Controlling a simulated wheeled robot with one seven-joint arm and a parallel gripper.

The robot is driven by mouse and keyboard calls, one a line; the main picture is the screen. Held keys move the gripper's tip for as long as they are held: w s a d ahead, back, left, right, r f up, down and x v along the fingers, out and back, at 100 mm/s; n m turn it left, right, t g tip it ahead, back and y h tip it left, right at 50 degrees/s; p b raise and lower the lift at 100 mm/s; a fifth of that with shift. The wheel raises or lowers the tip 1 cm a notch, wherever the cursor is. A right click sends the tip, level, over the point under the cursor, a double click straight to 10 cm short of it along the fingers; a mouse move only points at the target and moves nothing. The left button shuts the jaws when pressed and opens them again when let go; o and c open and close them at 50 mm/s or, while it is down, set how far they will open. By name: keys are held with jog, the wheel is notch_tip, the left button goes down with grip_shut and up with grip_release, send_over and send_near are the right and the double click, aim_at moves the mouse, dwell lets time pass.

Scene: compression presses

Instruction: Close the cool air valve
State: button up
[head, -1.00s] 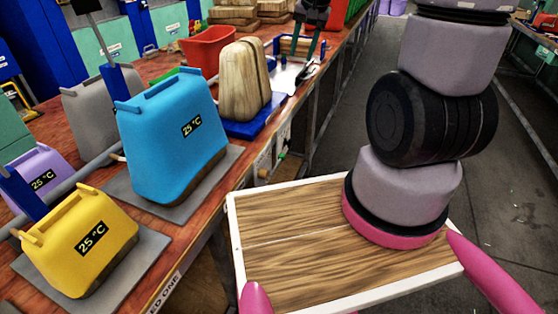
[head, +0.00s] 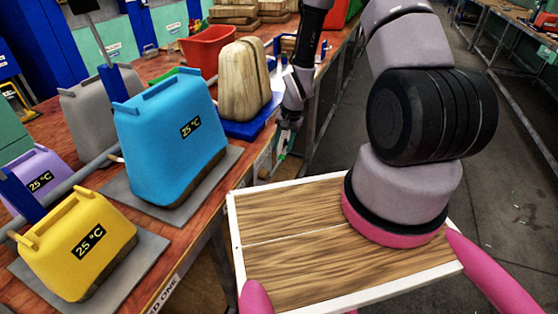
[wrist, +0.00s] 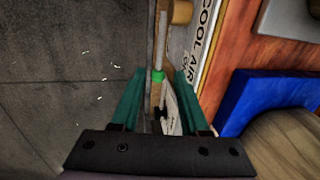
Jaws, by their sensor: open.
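In the wrist view, the cool air valve (wrist: 158,76) shows as a small green part with a pale bar and tan fitting, beside a white "COOL AIR" label (wrist: 207,28). My gripper (wrist: 160,71) is open, with one green finger on each side of the valve; I cannot tell whether either touches it. In the head view, my gripper (head: 281,152) points down at the side of the workbench, close to the edge, and hides the valve there.
The red-brown workbench (head: 150,250) carries a blue press (head: 165,150), a yellow press (head: 75,245) and a wooden block (head: 240,80) on a blue base. A tan knob (wrist: 182,12) sticks out near the label. Open floor (head: 500,160) lies right.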

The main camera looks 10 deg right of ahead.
aim_at(278, 164)
jog(key=f, duration=0.2)
jog(key=a+f, duration=0.1)
jog(key=f, duration=0.2)
jog(key=w+f, duration=0.1)
jog(key=f, duration=0.2)
jog(key=shift+a, duration=0.15)
grip_shut()
dwell(1.1)
